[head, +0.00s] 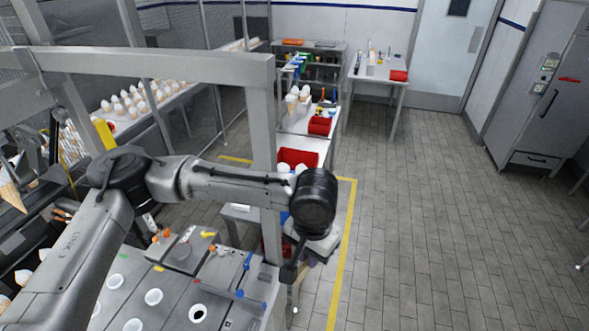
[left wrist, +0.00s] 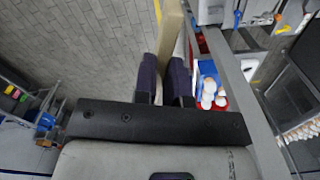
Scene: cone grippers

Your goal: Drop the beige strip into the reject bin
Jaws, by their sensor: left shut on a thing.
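The beige strip (left wrist: 169,38) is held between the two dark fingers of my left gripper (left wrist: 165,70) in the left wrist view. It sticks out past the fingertips, above the grey floor. In the left wrist view a red container (left wrist: 206,68) is to the right of the fingers. My right gripper is not in view.
The metal counter (head: 170,285) with round holes lies below my left arm. A grey post (head: 262,150) and overhead beam (head: 150,66) stand close to the arm. A yellow floor line (head: 344,240) runs to the gripper's right. The tiled floor further right is clear.

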